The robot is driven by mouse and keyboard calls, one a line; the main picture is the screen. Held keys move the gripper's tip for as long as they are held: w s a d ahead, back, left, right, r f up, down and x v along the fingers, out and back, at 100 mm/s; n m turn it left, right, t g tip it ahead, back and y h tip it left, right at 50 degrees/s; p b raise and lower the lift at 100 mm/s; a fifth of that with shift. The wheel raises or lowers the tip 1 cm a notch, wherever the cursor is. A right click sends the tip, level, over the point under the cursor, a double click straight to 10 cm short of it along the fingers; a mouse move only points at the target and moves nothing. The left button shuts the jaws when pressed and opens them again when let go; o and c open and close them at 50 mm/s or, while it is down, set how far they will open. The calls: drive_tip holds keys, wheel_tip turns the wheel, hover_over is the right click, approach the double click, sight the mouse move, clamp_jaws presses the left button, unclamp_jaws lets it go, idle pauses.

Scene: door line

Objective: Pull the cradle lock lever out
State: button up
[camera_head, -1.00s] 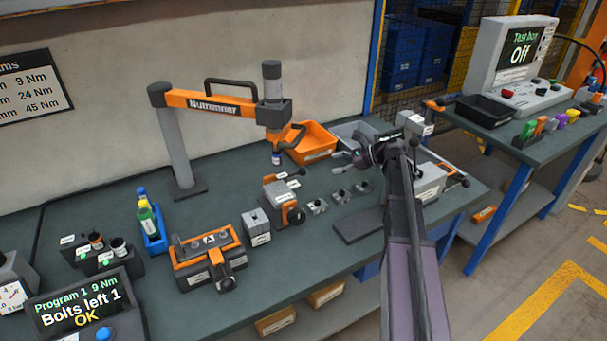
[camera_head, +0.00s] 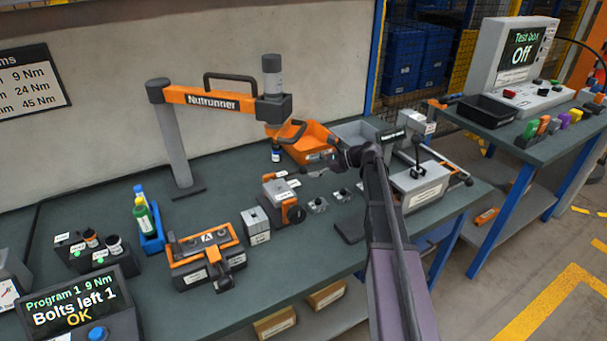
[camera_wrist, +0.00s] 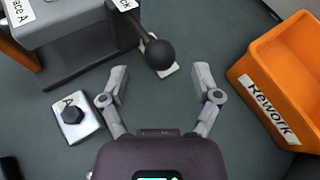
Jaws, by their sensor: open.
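The cradle (camera_head: 275,190) stands mid-bench, a grey block with orange parts on a dark base. In the wrist view the cradle (camera_wrist: 75,55) fills the upper left, with a label reading "Face A". Its lock lever, a dark rod ending in a black ball knob (camera_wrist: 160,53), sticks out from beside a partly cut-off label ending in "CK". My gripper (camera_wrist: 160,72) is open and empty. The knob lies just beyond the fingertips, roughly centred between them, with no contact visible. In the head view my gripper (camera_head: 325,162) is at the cradle's right, small and partly hidden by my wrist.
The orange Rework bin (camera_wrist: 285,85) is close on the right. A grey plate with a black hex part (camera_wrist: 73,115) lies by the left finger. The nutrunner (camera_head: 275,105) hangs behind the cradle. A clamp fixture (camera_head: 418,185) stands to the right.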

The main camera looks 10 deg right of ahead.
sight(303, 170)
drive_tip(key=shift+b+x, duration=0.55)
drive_tip(key=shift+x, duration=1.45)
drive_tip(key=shift+c, duration=0.2)
clamp_jaws()
drive_tip(key=shift+w+d, duration=0.25)
drive_tip(key=shift+d, duration=0.45)
drive_tip(key=shift+w+d, duration=0.25)
drive_tip(key=shift+d, duration=0.5)
drive_tip(key=shift+o, duration=0.2)
unclamp_jaws()
drive_tip(key=shift+s+r, duration=0.15)
